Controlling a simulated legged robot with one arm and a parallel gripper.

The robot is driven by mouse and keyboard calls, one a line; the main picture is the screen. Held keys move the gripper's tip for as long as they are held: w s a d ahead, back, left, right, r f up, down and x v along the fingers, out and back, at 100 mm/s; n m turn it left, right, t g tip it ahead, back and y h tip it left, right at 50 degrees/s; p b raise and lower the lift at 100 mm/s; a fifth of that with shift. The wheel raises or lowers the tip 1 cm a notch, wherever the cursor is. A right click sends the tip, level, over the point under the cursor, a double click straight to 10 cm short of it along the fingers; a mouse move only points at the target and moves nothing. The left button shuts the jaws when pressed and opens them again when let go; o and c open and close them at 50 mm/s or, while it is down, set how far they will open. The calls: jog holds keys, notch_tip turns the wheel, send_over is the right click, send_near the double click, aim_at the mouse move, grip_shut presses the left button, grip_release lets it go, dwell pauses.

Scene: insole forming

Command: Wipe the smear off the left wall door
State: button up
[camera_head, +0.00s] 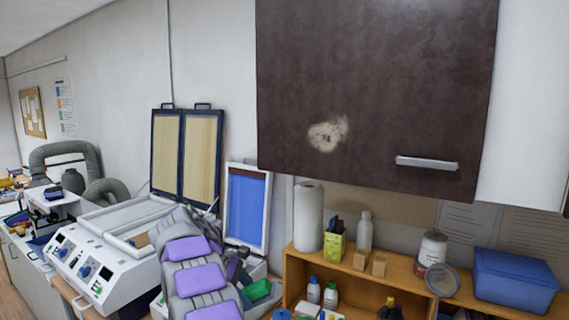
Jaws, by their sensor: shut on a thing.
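The left wall door (375,75) is a dark brown, mottled cabinet door high in the middle of the head view. It is shut and has a pale metal handle (427,163) near its lower right. The smear (327,134) is a pale, cream-coloured blotch on the lower left part of the door, with uneven edges. Nothing touches or covers it. A grey arm with purple pads, which looks like mine, rises from the bottom left of centre, below and left of the door. I cannot make out my gripper's jaws or anything held in them.
A wooden shelf (395,262) below the door carries a paper roll (308,216), a white bottle (365,231), a jar (432,249) and a blue box (515,279). A white machine (105,262) with a raised two-panel frame stands left. The space before the smear looks clear.

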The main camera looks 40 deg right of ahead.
jog(key=shift+d+r+n+h, duration=0.3)
jog(key=shift+d+r, duration=0.25)
jog(key=shift+r, duration=0.3)
jog(key=d+r+n+t+h+p, duration=0.3)
jog(key=d+r+n, duration=0.1)
jog(key=r, duration=0.5)
jog(key=d+r+n+t+h+p, duration=0.2)
jog(key=d+r+n+h+p, duration=0.15)
jog(key=r, duration=0.55)
jog(key=n+t+h+p, duration=0.3)
jog(key=t+h+p, duration=0.1)
jog(key=t+p, duration=0.15)
send_near(307, 145)
jog(key=shift+b+x, duration=0.55)
jog(key=shift+x, duration=1.8)
jog(key=shift+p+x, duration=0.45)
jog(key=shift+x, duration=0.4)
